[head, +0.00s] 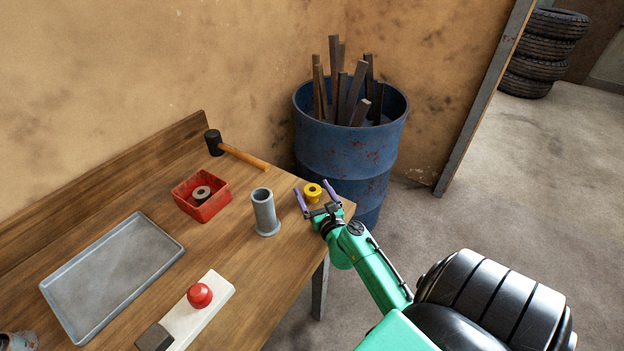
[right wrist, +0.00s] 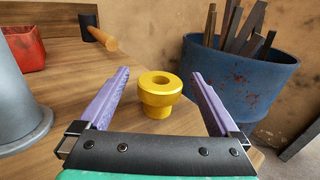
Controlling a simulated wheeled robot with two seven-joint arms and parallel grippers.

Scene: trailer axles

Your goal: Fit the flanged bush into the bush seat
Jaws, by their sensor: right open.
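The yellow flanged bush (head: 313,193) stands upright on the wooden table near its right corner, wide flange on top with a hole. My right gripper (head: 316,192) is open, its two purple fingers on either side of the bush with gaps. In the right wrist view the bush (right wrist: 160,93) is between the open fingers (right wrist: 160,88) and appears untouched. A grey hollow cylinder with a flanged foot (head: 264,212), which may be the bush seat, stands upright left of the gripper. It shows partly in the right wrist view (right wrist: 15,100). My left gripper is not in view.
A red box (head: 187,204) holding a ring-shaped part, a mallet (head: 240,155), a grey tray (head: 75,305) and a white board with a red knob (head: 199,296) are on the table. A blue barrel (head: 335,145) of wood scraps stands beyond the table corner.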

